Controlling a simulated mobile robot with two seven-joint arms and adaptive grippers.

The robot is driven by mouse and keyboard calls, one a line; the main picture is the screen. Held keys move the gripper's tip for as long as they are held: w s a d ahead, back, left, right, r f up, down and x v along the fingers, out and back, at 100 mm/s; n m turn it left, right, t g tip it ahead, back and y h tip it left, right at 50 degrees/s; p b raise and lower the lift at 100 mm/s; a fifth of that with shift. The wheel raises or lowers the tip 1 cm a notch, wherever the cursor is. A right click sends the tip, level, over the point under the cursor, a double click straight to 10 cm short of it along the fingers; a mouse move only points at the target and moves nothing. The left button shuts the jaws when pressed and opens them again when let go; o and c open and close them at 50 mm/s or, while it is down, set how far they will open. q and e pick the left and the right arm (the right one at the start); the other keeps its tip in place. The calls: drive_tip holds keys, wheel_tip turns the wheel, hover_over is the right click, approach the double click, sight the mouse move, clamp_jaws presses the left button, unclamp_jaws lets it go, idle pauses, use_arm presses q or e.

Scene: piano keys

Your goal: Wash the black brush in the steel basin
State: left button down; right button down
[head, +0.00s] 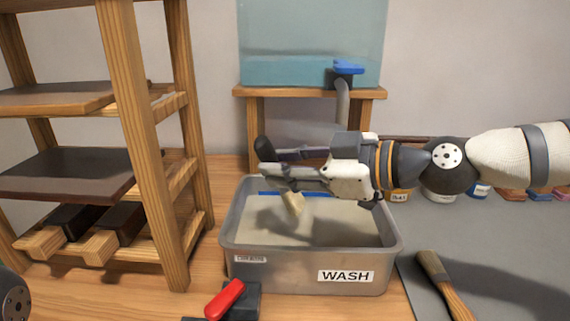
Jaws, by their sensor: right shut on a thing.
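The steel basin (240,232), labelled WASH, stands on the wooden bench with greyish liquid inside. My right gripper (267,162) reaches in from the right above the basin. It is shut on a slim thing with a pale end (293,204), which points down toward the liquid. My fingers hide most of this thing, and I cannot tell whether it is the black brush or whether its end touches the liquid. A brush with dark bristles and a wooden handle (447,286) lies on the grey mat, right of the basin. My left gripper is out of view.
A wooden rack (140,130) with dark shelves stands at the left. A water tank (312,45) with a blue-handled tap (347,67) rests on a wooden stand behind the basin. A red-handled clamp (225,299) sits in front. Small jars stand at the back right.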

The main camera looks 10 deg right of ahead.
idle(0.3)
